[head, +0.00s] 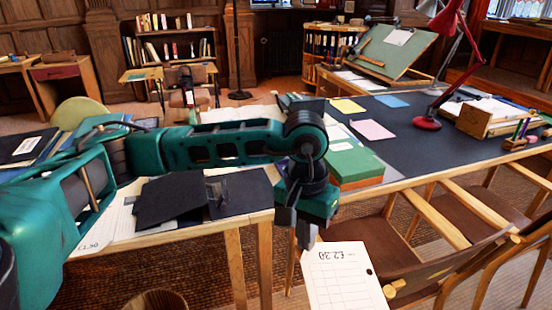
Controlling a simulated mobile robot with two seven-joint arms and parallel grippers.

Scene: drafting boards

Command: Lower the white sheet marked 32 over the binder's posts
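A white sheet (342,280) with a printed grid hangs beyond the table's front edge, at the bottom centre of the head view. Its large heading looks upside down, and I cannot read it surely as 32. A dark round spot shows near its right edge. My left gripper (302,232) points down at the sheet's upper left corner and appears shut on it; the fingertips are partly hidden. A dark open folder (172,201), perhaps the binder, lies on the near table, left of the gripper. I cannot make out its posts. My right gripper is not in view.
A green box (353,166) stands right of my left wrist. A dark desktop (440,140) holds coloured papers and a red lamp (427,122). Wooden chairs (462,215) crowd the right front, close to the sheet. Papers lie around the folder.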

